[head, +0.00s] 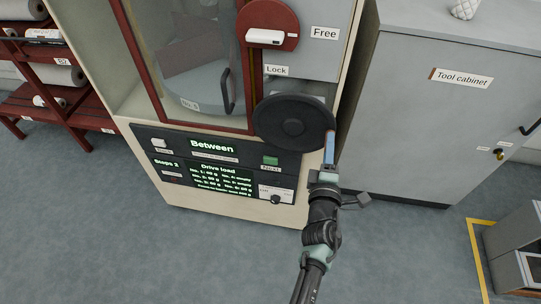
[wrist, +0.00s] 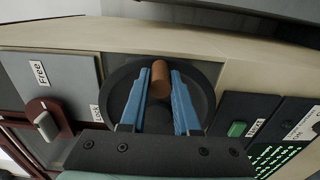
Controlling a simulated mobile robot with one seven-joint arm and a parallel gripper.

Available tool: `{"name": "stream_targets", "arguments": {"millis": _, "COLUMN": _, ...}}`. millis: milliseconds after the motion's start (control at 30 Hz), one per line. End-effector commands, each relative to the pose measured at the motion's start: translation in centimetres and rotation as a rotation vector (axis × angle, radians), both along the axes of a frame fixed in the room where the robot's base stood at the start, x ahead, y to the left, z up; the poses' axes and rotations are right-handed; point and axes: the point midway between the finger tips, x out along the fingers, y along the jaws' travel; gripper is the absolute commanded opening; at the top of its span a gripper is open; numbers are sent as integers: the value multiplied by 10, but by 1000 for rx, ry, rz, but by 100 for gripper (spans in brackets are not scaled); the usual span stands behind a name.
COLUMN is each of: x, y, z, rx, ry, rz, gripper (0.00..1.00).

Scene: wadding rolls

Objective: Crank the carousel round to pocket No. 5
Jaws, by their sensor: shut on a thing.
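The black crank wheel (head: 290,122) sits on the front of the carousel cabinet; it also shows in the wrist view (wrist: 118,100). My gripper (head: 329,150) is at the wheel's right edge in the head view. Its blue fingers are shut on the brown crank handle (wrist: 160,78). Behind the red-framed door, the grey carousel (head: 215,105) carries a small pocket label, too small to read surely. The display (head: 212,146) reads "Between", with "Steps 2" below left. The red lock disc (head: 283,15) has a white lever (head: 265,37), lying crosswise toward the "Free" label (head: 325,33).
The green button (head: 270,160) and a small black knob (head: 275,199) sit on the panel below the wheel. A grey tool cabinet (head: 430,110) stands close on the right. A red rack with rolls (head: 60,75) is at the left. The floor in front is clear.

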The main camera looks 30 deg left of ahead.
Motion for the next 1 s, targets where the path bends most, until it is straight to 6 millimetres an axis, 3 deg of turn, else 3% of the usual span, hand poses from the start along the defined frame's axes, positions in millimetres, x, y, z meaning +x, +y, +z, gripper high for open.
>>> {"name": "stream_targets", "arguments": {"millis": 167, "x": -1, "y": 4, "z": 9, "rx": 0, "ry": -3, "rz": 6, "gripper": 8}}
{"name": "stream_targets", "arguments": {"millis": 433, "x": -3, "y": 13, "z": 43, "rx": 1, "ry": -2, "rz": 7, "gripper": 8}}
{"name": "stream_targets", "arguments": {"millis": 633, "x": -5, "y": 17, "z": 49, "rx": 1, "ry": -1, "rz": 5, "gripper": 8}}
{"name": "stream_targets", "arguments": {"millis": 1000, "x": -13, "y": 43, "z": 76, "rx": 1, "ry": 1, "rz": 4, "gripper": 8}}
